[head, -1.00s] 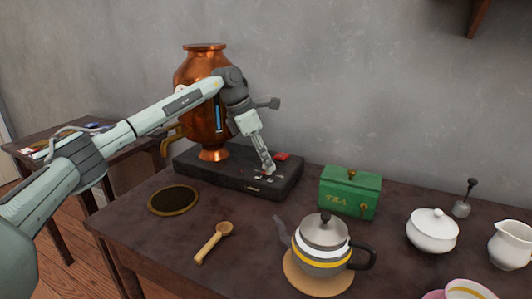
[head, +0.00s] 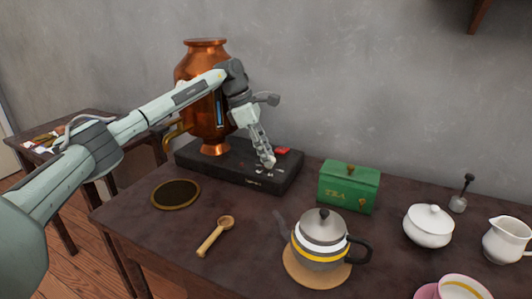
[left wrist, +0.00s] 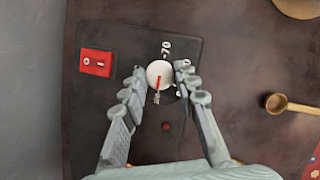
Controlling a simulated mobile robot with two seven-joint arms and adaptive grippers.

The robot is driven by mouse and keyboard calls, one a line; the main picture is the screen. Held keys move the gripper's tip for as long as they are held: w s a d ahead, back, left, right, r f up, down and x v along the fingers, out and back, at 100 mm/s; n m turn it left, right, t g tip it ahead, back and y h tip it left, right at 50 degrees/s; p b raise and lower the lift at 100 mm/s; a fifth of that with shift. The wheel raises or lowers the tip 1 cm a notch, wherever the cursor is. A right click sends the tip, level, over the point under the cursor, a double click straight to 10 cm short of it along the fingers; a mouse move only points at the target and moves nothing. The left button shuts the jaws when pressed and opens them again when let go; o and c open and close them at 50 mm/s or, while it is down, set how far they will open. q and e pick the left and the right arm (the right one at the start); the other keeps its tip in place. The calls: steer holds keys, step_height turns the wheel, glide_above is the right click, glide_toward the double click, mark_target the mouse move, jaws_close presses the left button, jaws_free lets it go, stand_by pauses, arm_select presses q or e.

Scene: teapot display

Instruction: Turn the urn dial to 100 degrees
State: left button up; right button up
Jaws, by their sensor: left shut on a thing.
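The copper urn (head: 197,115) stands on a black base (head: 285,178) at the back left of the table. The dial (left wrist: 158,70) is a round white knob with a red pointer mark on the base. In the left wrist view the mark points down the picture, towards a small label I cannot read; "70" stands above the knob. Other labels are partly hidden by a finger. My left gripper (head: 267,162) is over the front right of the base; its two fingers (left wrist: 160,84) are closed on the sides of the dial. My right gripper is not in view.
A red switch (left wrist: 96,63) and a small dark red lamp (left wrist: 167,126) are beside the dial. A green tea box (head: 348,190) stands right of the base. A teapot (head: 320,240), wooden scoop (head: 213,238) and dark round mat (head: 176,194) are in front.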

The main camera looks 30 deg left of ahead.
arm_select(q)
steer(key=o, duration=1.1)
steer(key=shift+o, duration=0.2)
step_height(320, 180, up, 10)
steer(key=shift+s+f, duration=0.1)
